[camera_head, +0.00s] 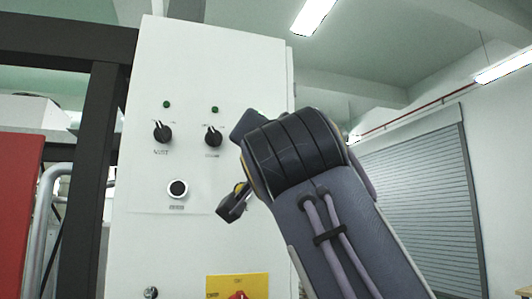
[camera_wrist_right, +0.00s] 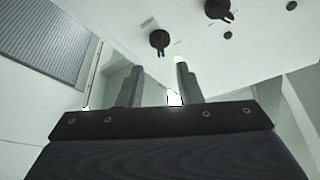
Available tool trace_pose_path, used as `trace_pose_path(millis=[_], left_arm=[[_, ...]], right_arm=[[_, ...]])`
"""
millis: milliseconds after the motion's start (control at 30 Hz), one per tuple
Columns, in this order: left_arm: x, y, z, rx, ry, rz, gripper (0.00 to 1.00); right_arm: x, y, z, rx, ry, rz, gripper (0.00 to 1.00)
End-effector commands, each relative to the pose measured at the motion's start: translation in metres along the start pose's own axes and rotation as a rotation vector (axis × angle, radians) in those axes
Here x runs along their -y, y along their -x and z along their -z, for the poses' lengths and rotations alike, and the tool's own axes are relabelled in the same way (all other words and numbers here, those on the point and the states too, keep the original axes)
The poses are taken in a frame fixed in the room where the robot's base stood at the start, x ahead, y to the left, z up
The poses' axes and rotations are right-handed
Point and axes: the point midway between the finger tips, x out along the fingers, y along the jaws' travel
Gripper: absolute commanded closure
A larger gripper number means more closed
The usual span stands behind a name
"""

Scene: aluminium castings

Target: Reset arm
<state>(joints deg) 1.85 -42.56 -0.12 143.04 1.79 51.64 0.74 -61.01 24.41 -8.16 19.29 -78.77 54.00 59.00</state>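My right arm (camera_head: 335,230) rises from the lower right in the head view, its black wrist (camera_head: 295,155) in front of the control cabinet's right side. Part of my right gripper shows left of the wrist; the rest is hidden. In the right wrist view my right gripper (camera_wrist_right: 159,70) has two fingers apart, with nothing held between them. The white cabinet (camera_head: 225,80) carries a left black knob (camera_head: 162,132) and a right black knob (camera_head: 213,137). My left gripper is out of view.
Below the knobs are a round black button (camera_head: 178,189) and a yellow plate (camera_head: 236,287) with a red switch partly cut off. A dark frame (camera_head: 95,165) and a red panel (camera_head: 18,200) stand left. A grey roller shutter (camera_head: 425,190) is at the right.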

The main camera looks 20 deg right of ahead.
Motion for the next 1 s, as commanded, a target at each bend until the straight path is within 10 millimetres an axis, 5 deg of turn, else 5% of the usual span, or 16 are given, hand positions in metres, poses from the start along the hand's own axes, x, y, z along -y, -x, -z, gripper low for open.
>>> trace_pose_path(millis=[667,867,1000], left_arm=[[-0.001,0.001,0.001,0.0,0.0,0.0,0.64],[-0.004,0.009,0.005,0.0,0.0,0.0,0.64],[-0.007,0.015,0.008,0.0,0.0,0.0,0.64]], right_arm=[[-0.011,-0.006,-0.007,0.035,0.028,-0.01,0.68],[-0.09,-0.031,-0.063,0.275,0.189,-0.057,0.68],[-0.17,-0.013,-0.12,0.518,0.294,-0.085,0.68]])
